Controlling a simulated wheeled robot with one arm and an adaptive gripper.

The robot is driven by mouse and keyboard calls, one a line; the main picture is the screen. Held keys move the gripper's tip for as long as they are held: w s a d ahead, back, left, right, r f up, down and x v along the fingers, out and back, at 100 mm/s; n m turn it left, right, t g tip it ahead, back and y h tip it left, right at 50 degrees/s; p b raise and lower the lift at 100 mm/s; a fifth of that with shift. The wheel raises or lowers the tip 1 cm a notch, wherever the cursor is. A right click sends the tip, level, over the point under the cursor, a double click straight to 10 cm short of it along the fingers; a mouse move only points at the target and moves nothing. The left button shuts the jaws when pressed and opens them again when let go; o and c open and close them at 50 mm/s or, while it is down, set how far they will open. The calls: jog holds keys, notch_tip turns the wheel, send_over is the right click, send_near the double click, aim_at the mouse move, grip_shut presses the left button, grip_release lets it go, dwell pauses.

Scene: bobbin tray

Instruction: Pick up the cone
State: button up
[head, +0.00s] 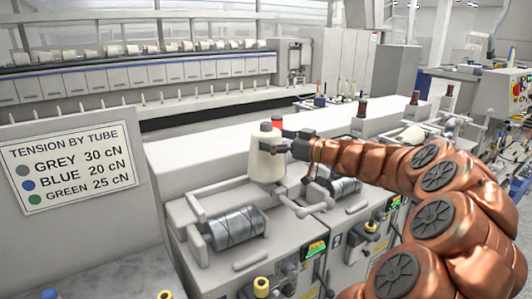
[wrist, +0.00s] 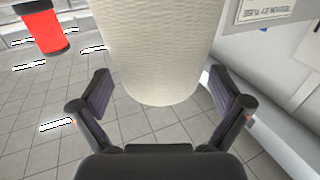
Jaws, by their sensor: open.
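A cream-white yarn cone (head: 267,160) with a grey tip stands upright above the winding machine, left of my gripper (head: 297,148) in the head view. I cannot tell what bears it. In the wrist view the cone (wrist: 160,45) fills the top middle, and its rounded lower edge shows. My gripper (wrist: 160,92) is open, with one dark finger on each side of the cone. A gap shows between each finger and the cone. The gripper's fingers are small and partly hidden in the head view.
A tension sign (head: 72,167) on a grey panel stands at left. A grey wound bobbin (head: 236,226) lies in front of the cone, and another (head: 345,187) lies under my arm. A red spool (head: 277,122) is close behind the cone. Yellow-topped knobs (head: 261,285) stand at the front.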

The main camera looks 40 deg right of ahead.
jog(key=shift+p+x, duration=0.3)
jog(key=shift+x, duration=1.05)
jog(key=c, duration=1.5)
